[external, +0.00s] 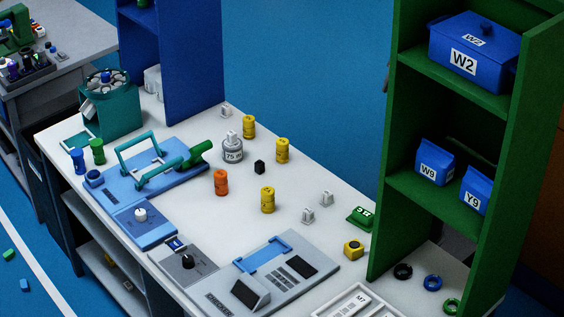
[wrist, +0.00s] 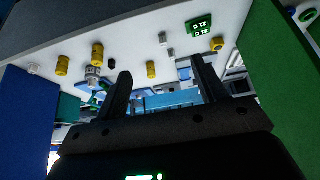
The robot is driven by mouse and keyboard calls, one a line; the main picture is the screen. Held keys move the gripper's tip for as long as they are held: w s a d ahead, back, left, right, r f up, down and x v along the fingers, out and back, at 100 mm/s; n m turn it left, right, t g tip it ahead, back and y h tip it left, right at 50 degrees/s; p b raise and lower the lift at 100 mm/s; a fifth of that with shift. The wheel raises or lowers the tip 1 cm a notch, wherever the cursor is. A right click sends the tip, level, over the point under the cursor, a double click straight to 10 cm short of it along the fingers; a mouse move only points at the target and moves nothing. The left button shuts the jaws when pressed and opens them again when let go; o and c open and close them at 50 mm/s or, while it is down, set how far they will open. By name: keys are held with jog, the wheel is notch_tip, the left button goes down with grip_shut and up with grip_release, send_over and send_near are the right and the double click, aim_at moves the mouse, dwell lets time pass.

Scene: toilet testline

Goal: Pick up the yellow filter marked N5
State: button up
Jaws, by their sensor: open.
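Three small yellow filters stand upright on the white table: one near the blue cabinet (external: 249,126), one right of it (external: 282,150), and one nearer the front (external: 267,200). The wrist view also shows yellow filters at left (wrist: 62,65), left of centre (wrist: 97,54) and centre (wrist: 151,70). Their markings are too small to read, so I cannot tell which is N5. My gripper (wrist: 162,82) is open and empty, seen in the wrist view. The centre filter appears between its fingers but farther off. I cannot make out my gripper in the external view.
An orange filter (external: 221,182), a grey weight (external: 232,148) and a black block (external: 260,167) stand close to the yellow filters. A green shelf (external: 403,150) rises at right and a blue cabinet (external: 190,60) at left. Blue fixtures (external: 165,165) occupy the table's left.

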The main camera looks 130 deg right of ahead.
jog(key=w+d+r+g+h, duration=0.2)
jog(key=w+d+r, duration=0.1)
jog(key=w+d, duration=0.8)
jog(key=m+g+y, duration=0.2)
jog(key=g, duration=0.2)
send_over(249, 125)
jog(key=d, duration=0.2)
jog(key=f, duration=2)
jog(key=shift+s+d, duration=0.1)
jog(key=shift+s, duration=0.25)
notch_tip(249, 125, down, 4)
jog(key=shift+f, duration=0.25)
jog(key=shift+s+a+f, duration=0.15)
jog(key=shift+f, duration=1.4)
jog(key=shift+s+a+f, duration=0.1)
jog(key=shift+s+f, duration=0.05)
jog(key=shift+f, duration=1.35)
jog(key=shift+c, duration=0.4)
